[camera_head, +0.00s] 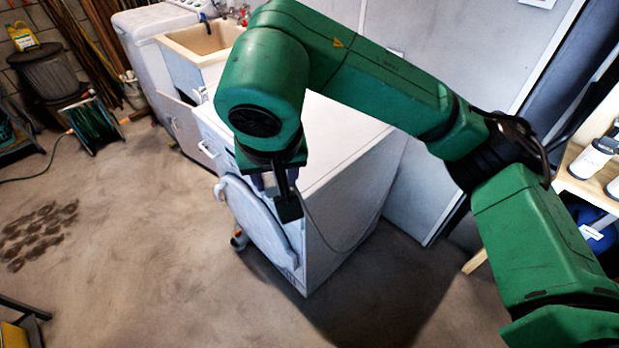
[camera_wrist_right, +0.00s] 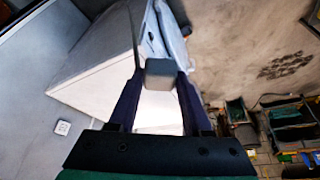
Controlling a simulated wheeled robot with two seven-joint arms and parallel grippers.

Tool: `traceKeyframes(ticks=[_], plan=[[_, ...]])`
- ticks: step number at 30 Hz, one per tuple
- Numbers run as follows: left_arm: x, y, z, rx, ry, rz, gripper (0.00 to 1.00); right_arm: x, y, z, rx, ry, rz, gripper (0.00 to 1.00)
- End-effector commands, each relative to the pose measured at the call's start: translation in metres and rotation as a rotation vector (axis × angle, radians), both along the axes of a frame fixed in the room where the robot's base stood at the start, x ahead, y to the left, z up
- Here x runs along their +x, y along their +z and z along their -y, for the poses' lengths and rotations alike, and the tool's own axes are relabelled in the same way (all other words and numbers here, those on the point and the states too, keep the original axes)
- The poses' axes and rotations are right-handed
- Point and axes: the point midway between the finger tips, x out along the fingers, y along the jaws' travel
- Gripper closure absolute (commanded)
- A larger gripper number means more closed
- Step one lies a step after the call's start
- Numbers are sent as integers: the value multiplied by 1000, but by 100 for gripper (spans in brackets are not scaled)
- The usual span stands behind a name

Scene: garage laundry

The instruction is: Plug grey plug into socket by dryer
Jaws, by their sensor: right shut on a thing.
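My right gripper (camera_head: 286,196) hangs in front of the white dryer (camera_head: 345,195), near its open round door (camera_head: 255,225). It is shut on the grey plug (camera_head: 289,209), which looks dark in the head view. The wrist view shows the block-shaped plug (camera_wrist_right: 160,69) between both fingertips, its prongs not visible. A thin cable (camera_head: 318,226) hangs from the plug past the dryer's side. A small white wall socket (camera_wrist_right: 62,127) shows at left in the wrist view, on the grey wall beside the dryer (camera_wrist_right: 95,70), apart from the plug. My left gripper is out of view.
A utility sink (camera_head: 205,40) and a white appliance (camera_head: 160,20) stand behind the dryer. A shelf with white bottles (camera_head: 597,155) is at the right. A hose reel (camera_head: 95,125) and a bin (camera_head: 45,72) stand far left.

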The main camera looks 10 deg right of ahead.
Motion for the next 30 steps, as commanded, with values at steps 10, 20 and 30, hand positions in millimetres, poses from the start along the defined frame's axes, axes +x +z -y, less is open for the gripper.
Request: traceKeyframes(ticks=[10,20,30], plan=[[0,0,0,1,0,0,50,2,0,-7,0,-35,1,100],[0,0,-1,1,0,0,50,7,-1,12,1,-68,4,100],[0,0,-2,2,-1,0,50,5,-13,142,0,-295,6,100]])
